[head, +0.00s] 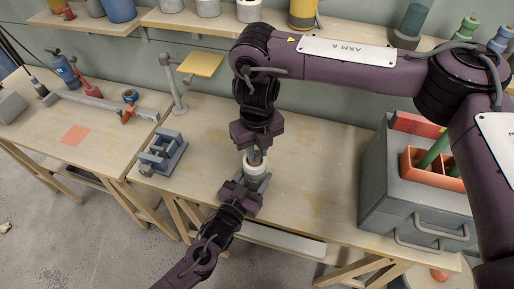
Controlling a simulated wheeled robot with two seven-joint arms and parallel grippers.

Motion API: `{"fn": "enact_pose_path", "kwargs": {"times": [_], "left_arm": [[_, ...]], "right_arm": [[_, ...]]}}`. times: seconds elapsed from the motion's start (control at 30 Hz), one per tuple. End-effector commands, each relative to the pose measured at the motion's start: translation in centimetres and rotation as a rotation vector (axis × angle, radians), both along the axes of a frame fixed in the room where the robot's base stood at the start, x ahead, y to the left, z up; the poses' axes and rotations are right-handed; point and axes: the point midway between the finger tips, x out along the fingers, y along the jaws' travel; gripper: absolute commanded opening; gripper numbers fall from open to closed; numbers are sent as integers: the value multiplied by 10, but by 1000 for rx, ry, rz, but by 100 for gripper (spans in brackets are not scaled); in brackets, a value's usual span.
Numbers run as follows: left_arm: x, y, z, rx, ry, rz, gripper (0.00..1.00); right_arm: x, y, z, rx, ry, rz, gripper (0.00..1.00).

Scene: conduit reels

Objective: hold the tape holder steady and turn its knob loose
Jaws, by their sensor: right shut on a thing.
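The tape holder (255,171) stands near the front edge of the right-hand bench, a small whitish roll shape with grey parts beside it. My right gripper (256,155) comes down from above and is shut on its top, where the knob is; the fingers hide the knob itself. My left gripper (246,187) reaches in from the lower left and is low against the near side of the holder. Its fingertips are too small and overlapped to tell whether they are closed on it.
A blue-grey clamp-like device (163,153) stands on the bench to the left. A grey toolbox (402,189) with an orange tray (424,172) stands at the right. A post with a yellow plate (201,64) rises behind. The bench between holder and toolbox is clear.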

Motion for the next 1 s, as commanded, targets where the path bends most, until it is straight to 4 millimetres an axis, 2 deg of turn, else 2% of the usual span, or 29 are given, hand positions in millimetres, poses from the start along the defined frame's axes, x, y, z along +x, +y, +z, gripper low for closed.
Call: {"fn": "enact_pose_path", "kwargs": {"times": [0.23,0.27,0.4,0.77,0.87,1.0], "left_arm": [[0,1,-2,3,4,2,25],[0,1,-2,3,4,2,25],[0,1,-2,3,4,2,25],[0,1,-1,2,2,1,25],[0,1,-1,2,2,1,25],[0,1,-1,2,2,1,25]], "right_arm": [[0,0,1,0,1,1,0],[0,0,1,0,1,1,24],[0,0,1,0,0,0,43],[1,0,6,0,-1,0,43],[1,0,19,0,-4,1,43],[2,0,47,-1,-8,1,43]]}}
